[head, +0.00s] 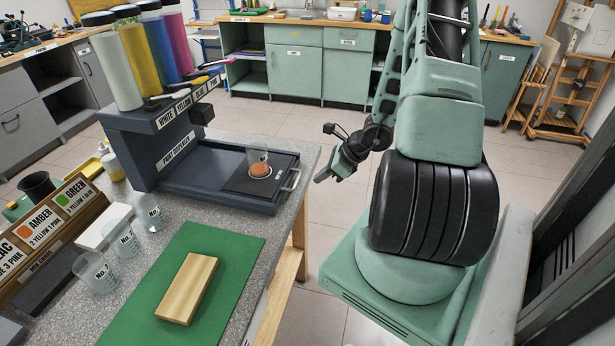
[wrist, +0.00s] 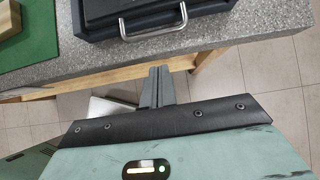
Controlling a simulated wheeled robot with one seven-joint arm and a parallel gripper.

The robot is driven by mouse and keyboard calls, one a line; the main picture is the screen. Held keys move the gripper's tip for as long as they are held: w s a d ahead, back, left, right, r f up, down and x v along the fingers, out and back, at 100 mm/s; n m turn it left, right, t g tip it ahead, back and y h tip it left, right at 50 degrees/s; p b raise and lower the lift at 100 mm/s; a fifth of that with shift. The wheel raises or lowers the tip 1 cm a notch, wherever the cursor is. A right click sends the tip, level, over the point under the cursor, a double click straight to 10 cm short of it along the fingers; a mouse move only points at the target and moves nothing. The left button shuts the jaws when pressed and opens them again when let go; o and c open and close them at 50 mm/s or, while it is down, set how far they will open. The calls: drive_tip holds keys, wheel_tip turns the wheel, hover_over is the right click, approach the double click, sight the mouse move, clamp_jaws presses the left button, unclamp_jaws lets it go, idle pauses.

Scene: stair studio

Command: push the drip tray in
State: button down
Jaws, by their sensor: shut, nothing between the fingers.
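The black drip tray (head: 243,184) lies in the low dark base of the paint dispenser (head: 160,150). Its metal handle (head: 291,181) faces the right edge of the table. A clear cup with orange contents (head: 259,165) stands on the tray. My gripper (head: 319,178) is shut and empty, just off the table edge, to the right of the handle and apart from it. In the wrist view the shut fingers (wrist: 158,72) point toward the table edge, with the handle (wrist: 154,31) beyond them. How far the tray sticks out is hard to tell.
A green mat (head: 225,255) with a wooden block (head: 187,288) lies at the table's front. Several clear cups (head: 150,212) stand left of it. Paint tubes (head: 118,70) rise above the dispenser. The floor (head: 310,120) beyond the table edge is clear.

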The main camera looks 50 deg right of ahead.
sight(267, 175)
drive_tip(key=w, duration=0.1)
drive_tip(key=w+a, duration=0.1)
drive_tip(key=w+f+p, duration=0.1)
drive_tip(key=shift+w+a+f, duration=0.1)
drive_tip(key=shift+w+a, duration=0.2)
drive_tip(key=shift+w, duration=0.1)
drive_tip(key=shift+w+a, duration=0.1)
drive_tip(key=shift+w, duration=0.05)
drive_tip(key=w+a+b, duration=0.1)
drive_tip(key=w+a, duration=0.1)
drive_tip(key=w, duration=0.2)
drive_tip(key=w+a+b, duration=0.2)
drive_tip(key=w, duration=0.3)
drive_tip(key=w+a+b, duration=0.2)
drive_tip(key=w, duration=0.3)
drive_tip(key=shift+w, duration=0.4)
drive_tip(key=shift+a, duration=0.1)
